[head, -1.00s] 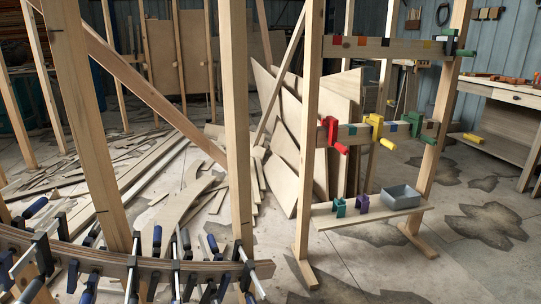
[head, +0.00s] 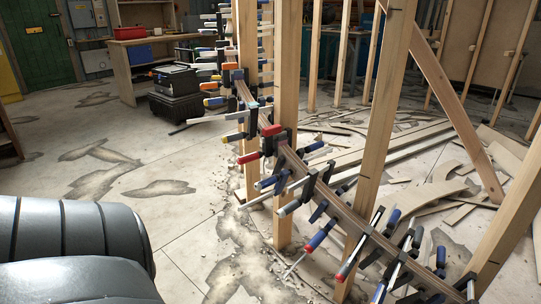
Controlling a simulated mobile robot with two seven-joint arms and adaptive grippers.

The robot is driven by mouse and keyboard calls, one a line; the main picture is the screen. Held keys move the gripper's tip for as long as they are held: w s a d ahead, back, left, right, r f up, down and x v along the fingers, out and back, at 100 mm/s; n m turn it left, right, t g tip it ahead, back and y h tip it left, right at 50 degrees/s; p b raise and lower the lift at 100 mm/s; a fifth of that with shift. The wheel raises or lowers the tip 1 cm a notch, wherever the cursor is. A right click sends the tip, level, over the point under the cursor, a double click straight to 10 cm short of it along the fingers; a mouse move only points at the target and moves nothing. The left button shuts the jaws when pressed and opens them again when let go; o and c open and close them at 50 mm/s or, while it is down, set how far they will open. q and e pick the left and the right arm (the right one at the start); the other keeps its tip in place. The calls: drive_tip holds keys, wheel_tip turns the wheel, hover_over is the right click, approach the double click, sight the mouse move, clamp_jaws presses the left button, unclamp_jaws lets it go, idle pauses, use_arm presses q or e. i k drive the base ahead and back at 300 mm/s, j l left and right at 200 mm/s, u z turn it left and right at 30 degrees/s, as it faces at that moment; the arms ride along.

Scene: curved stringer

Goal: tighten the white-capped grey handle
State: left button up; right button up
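The curved wooden stringer (head: 345,212) runs from the lower right up to the back centre, past upright wooden posts. Many bar clamps sit along it, with blue, red, yellow, orange and pale handle ends. One clamp in the middle has a pale, whitish handle end (head: 288,209). I cannot tell whether it is the white-capped grey handle. Nearby are a blue handle with a red end (head: 318,238) and a red-ended handle (head: 249,157). Neither of my grippers shows in the head view, and no gripper is seen touching a clamp.
Wooden posts (head: 287,110) rise beside the stringer. Black tool cases (head: 178,96) stand on the floor at the back, near a workbench (head: 150,45). Loose boards (head: 440,200) litter the floor at the right. The left floor (head: 90,160) is largely clear.

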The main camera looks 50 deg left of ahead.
sight(289, 209)
drive_tip(key=u, duration=1.45)
